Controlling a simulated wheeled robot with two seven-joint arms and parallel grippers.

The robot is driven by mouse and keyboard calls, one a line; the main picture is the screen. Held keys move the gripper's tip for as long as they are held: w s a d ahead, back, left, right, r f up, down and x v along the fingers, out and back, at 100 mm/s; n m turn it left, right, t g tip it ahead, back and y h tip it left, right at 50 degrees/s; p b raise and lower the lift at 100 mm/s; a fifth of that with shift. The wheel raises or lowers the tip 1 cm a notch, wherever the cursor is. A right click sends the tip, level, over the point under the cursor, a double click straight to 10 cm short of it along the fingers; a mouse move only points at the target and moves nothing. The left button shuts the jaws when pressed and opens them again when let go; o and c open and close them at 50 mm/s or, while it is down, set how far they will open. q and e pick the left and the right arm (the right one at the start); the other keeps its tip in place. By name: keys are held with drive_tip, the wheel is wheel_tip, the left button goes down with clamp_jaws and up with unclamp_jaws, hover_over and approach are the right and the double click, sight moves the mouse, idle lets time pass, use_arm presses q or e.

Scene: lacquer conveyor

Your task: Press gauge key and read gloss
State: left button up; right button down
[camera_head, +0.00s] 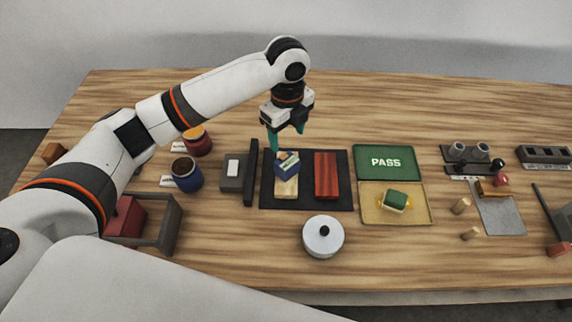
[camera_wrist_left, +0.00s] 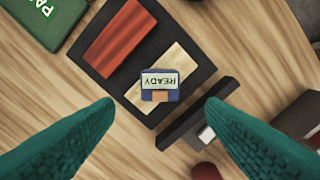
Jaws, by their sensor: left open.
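The blue gauge (camera_head: 287,170) sits on a pale wood panel (camera_head: 286,190) on the black mat (camera_head: 306,200). In the left wrist view the gauge (camera_wrist_left: 160,91) has a white display reading READY, upside down there, and a tan-orange patch beside it. My right gripper is out of view.
A dark upright bar (camera_head: 251,172) and grey block stand left of the mat. A white lidded pot (camera_head: 323,238) is in front. The green PASS tray (camera_head: 388,162) and a tan tray (camera_head: 409,215) are to the right. Blue and red paint cans (camera_head: 187,175) stand left.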

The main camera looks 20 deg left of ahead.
use_arm(q)
clamp_jaws()
idle(1.4)
